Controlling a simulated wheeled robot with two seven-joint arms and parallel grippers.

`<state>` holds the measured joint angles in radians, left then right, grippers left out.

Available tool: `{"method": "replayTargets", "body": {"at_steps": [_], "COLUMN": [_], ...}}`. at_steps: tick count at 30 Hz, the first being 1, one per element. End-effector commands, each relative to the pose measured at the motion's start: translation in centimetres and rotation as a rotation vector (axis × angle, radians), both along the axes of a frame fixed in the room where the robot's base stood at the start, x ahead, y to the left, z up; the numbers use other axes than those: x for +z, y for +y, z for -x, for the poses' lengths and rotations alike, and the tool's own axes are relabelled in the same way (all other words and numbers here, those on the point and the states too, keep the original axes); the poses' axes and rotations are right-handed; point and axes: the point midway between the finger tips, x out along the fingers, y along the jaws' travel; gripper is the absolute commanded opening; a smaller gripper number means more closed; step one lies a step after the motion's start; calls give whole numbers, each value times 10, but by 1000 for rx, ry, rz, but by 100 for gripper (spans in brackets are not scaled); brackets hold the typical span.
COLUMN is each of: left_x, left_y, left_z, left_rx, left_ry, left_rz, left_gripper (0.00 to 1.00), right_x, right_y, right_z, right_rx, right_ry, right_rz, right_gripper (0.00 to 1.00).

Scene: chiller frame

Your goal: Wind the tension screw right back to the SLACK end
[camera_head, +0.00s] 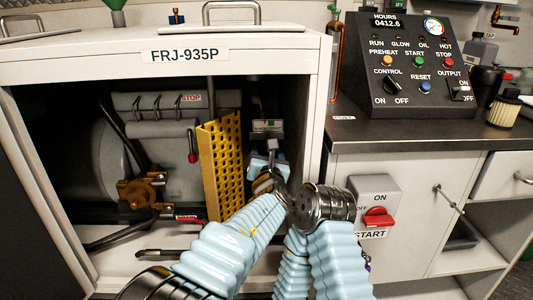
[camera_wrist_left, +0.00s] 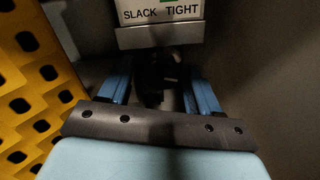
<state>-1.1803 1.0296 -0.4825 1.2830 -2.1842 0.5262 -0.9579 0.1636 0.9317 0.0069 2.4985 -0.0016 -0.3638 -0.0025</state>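The tension screw (camera_wrist_left: 165,78) is a dark, shadowed head below the SLACK/TIGHT plate (camera_wrist_left: 160,14) in the left wrist view. A green mark (camera_wrist_left: 168,2) at the plate's cropped top edge shows near the middle. In the head view the small plate (camera_head: 267,126) sits inside the cabinet, right of the yellow guard. My left gripper (camera_wrist_left: 160,92) has its blue fingers apart, one on each side of the screw head, with a gap visible on the left side. It also shows just below the plate in the head view (camera_head: 263,165).
A yellow perforated guard (camera_head: 221,168) stands close left of my left gripper. The cabinet's right side post (camera_head: 312,120) is close on the right. A brown valve-like part (camera_head: 143,190) and a grey drum lie further left. A red switch (camera_head: 378,217) is outside, to the right.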

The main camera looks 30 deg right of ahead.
Motion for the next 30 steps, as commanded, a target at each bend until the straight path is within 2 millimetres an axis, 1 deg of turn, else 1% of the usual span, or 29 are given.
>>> {"method": "replayTargets", "body": {"at_steps": [1,9,14,20,26,30], "left_x": [0,0,0,-2,-5,-6], "left_y": [0,0,0,0,0,-1], "left_z": [0,0,0,1,0,1], "left_rx": [0,0,0,-1,0,-1], "left_ry": [0,0,3,23,73,122], "left_rz": [0,0,7,60,180,295], "left_gripper": [55,14,14,14,14,14], "right_x": [0,0,-2,-12,-34,-51], "right_y": [0,0,0,-3,-9,-7], "right_z": [0,0,0,-1,-4,-3], "right_rx": [0,0,0,-5,-15,-12], "right_ry": [0,0,-1,-3,-7,-4], "right_rz": [0,0,0,4,13,9], "right_gripper": [75,75,75,75,75,75]}}
